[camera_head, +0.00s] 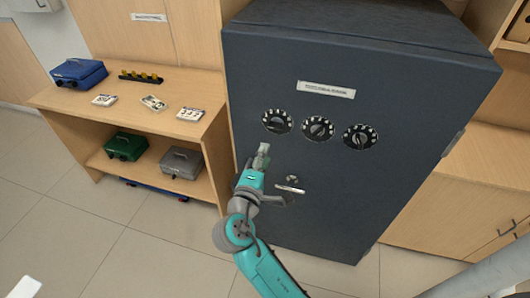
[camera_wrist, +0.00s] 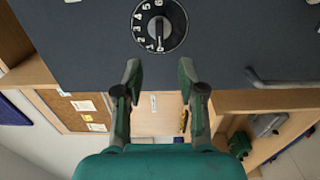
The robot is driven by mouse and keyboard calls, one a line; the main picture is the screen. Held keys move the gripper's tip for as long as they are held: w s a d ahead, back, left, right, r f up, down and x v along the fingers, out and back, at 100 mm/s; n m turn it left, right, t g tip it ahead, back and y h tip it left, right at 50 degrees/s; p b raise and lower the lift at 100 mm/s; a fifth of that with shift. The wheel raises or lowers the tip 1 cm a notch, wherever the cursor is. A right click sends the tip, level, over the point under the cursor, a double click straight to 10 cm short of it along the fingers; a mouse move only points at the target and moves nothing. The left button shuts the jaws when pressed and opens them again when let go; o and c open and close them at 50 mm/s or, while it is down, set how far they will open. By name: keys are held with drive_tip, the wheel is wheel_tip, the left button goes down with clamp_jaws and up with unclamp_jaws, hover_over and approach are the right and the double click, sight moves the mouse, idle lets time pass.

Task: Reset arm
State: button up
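My gripper (camera_head: 262,152) is in front of the dark grey safe (camera_head: 400,120), near the leftmost dial (camera_head: 277,121) and left of the safe's handle (camera_head: 290,189). In the wrist view my gripper (camera_wrist: 160,75) has its two fingers apart with nothing between them, so it is open and empty. A black dial with white numbers (camera_wrist: 160,25) lies ahead of the fingertips in that view. The handle (camera_wrist: 285,80) shows at the right of the wrist view. Whether a fingertip touches the safe cannot be told. The arm reaches up from the bottom of the head view.
A wooden shelf unit (camera_head: 75,100) stands left of the safe. It holds a blue cash box (camera_head: 78,73), a black tray with yellow pieces (camera_head: 141,77), several cards, a green box (camera_head: 126,145) and a grey box (camera_head: 181,163). A wooden cabinet (camera_head: 450,210) is at right.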

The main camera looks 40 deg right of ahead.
idle(0.4)
drive_tip(key=s+a+f+t+y, duration=0.1)
drive_tip(key=s+a+f+y, duration=0.15)
drive_tip(key=s+f, duration=0.3)
drive_tip(key=s+a+f+n+t+y, duration=0.1)
drive_tip(key=s+a+f+y, duration=0.1)
drive_tip(key=s+f+y, duration=0.3)
drive_tip(key=s+a+f+t+y, duration=0.1)
drive_tip(key=s+a+f+y, duration=0.15)
drive_tip(key=s+f, duration=0.35)
drive_tip(key=s+a+r+m+y, duration=0.2)
drive_tip(key=s+r+m, duration=0.1)
drive_tip(key=s, duration=0.8)
drive_tip(key=s+a+r+m+y, duration=0.2)
drive_tip(key=s+r+m, duration=0.2)
drive_tip(key=s, duration=0.7)
drive_tip(key=shift+a+m+t, duration=0.15)
drive_tip(key=shift+m+t, duration=0.25)
drive_tip(key=shift+m, duration=0.5)
